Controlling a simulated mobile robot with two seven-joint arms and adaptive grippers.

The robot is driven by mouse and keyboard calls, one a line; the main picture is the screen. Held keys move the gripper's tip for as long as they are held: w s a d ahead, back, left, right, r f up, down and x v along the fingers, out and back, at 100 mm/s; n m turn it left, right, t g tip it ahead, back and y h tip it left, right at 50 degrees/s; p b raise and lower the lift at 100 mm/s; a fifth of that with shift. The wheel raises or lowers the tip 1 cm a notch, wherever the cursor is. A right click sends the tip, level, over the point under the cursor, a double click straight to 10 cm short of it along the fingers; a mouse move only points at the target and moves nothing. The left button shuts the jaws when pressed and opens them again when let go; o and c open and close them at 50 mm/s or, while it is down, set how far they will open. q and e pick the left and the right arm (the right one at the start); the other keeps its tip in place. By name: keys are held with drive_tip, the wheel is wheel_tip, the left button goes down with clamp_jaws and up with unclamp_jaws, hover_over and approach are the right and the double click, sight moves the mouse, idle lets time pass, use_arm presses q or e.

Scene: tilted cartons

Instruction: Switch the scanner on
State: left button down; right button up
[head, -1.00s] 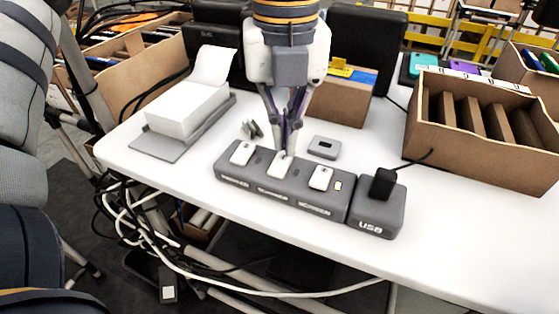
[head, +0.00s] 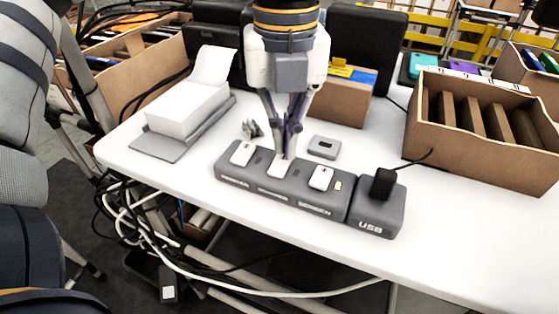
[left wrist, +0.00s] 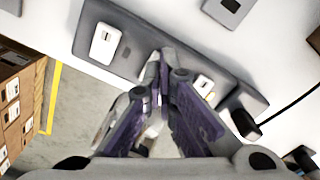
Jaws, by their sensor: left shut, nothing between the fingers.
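A dark grey power strip (head: 262,193) lies on the white table, with three white rocker switches along its top. The middle switch (head: 279,168) sits above a blurred label, which I take to be the scanner's. My left gripper (head: 287,157) points down, shut and empty, with its tips at the far end of that switch; whether they press on it I cannot tell. The left switch (head: 242,153) and the right switch (head: 320,178), labelled SCREEN, stay visible. My right gripper is not in view.
A USB block (head: 376,215) with a black plug (head: 383,184) adjoins the strip's right end. A small grey box (head: 323,147) lies behind the strip. A printer-like paper stand (head: 185,110) is at left, a divided carton (head: 480,155) at right. The front right table is clear.

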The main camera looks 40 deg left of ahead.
sight(283, 157)
use_arm(q)
drive_tip(key=shift+f, duration=0.9)
wheel_tip(283, 157, up, 4)
drive_tip(key=p, duration=0.3)
drive_tip(key=shift+f, duration=0.15)
drive_tip(key=shift+r+p, duration=1.1)
drive_tip(key=shift+r, duration=0.7)
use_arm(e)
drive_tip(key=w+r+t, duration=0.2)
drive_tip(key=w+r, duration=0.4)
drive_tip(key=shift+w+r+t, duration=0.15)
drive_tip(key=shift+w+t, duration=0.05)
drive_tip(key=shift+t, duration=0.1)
use_arm(q)
drive_tip(key=shift+f, duration=0.15)
